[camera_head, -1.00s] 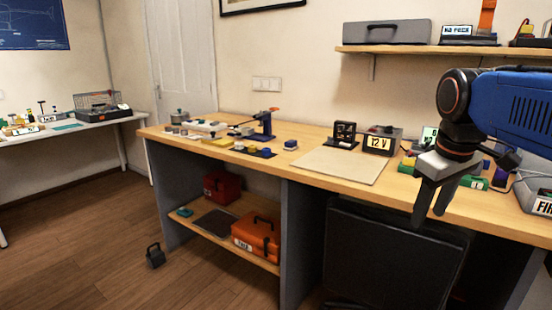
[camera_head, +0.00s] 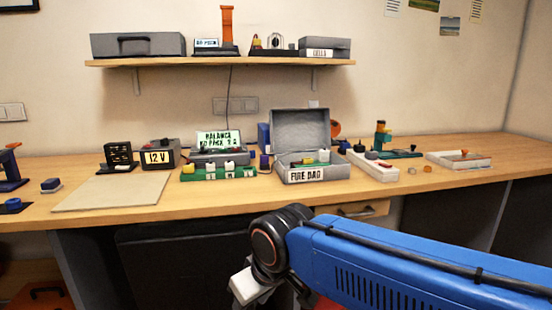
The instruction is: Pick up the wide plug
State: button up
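I cannot tell which small part is the wide plug. A green board (camera_head: 218,175) on the bench carries a yellow block (camera_head: 188,169) and white blocks (camera_head: 230,166). Small yellow, green and white parts sit in an open grey case (camera_head: 301,135). A purple piece (camera_head: 264,163) stands between the board and the case. My gripper (camera_head: 248,287) shows only as its pale body at the bottom centre, in front of and below the bench edge in the picture. Its fingers are cut off or hidden, so their opening does not show.
A 12 V box (camera_head: 160,155), a lit display unit (camera_head: 218,141) and a bare board (camera_head: 110,193) are on the left. A white strip (camera_head: 372,167) and a shallow tray (camera_head: 458,160) are on the right. A shelf (camera_head: 220,62) hangs above. A black panel (camera_head: 180,265) is below the bench.

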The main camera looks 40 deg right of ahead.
aim_at(324, 154)
jog(key=z, duration=1.25)
